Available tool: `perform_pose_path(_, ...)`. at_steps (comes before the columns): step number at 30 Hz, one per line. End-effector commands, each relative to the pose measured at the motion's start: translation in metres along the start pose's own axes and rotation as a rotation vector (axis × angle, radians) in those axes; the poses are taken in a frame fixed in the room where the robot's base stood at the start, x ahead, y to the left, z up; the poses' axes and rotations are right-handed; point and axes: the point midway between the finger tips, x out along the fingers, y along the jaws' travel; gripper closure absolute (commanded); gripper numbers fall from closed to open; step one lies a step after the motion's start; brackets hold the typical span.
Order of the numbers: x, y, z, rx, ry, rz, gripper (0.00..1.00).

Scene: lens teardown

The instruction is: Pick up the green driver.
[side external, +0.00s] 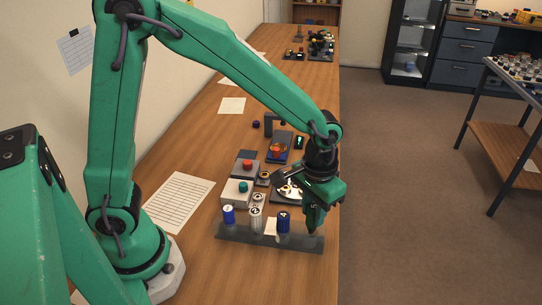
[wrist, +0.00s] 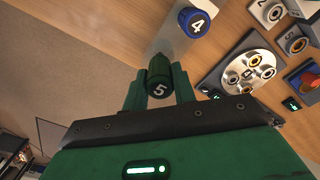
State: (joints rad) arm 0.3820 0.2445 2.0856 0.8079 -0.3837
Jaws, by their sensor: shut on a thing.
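The green driver (wrist: 159,82) shows in the wrist view with a 5 on its dark cap. It sits between the two green fingers of my gripper (wrist: 160,88), which is shut on it. In the side view my gripper (side external: 314,222) points down at the right end of the grey rack (side external: 264,238) and hides most of the driver. I cannot tell whether the driver is still seated in the rack. A blue driver marked 4 (wrist: 195,22) stands beside it, apart from my fingers.
Another blue driver (side external: 228,214) and a silver one (side external: 256,222) stand in the rack further left. Behind are a box with a teal button (side external: 237,193), one with a red button (side external: 246,166) and a round plate of lens parts (wrist: 243,73). The table edge is close on the right.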

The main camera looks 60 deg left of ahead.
Motion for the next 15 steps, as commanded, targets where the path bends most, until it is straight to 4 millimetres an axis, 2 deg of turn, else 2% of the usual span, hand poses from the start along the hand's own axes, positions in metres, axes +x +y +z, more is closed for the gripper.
perform_pose_path(6,-0.024,0.026,0.033,0.008,0.000,0.000,0.94)
perform_pose_path(15,-0.051,0.054,0.070,0.006,-0.001,0.000,0.94)
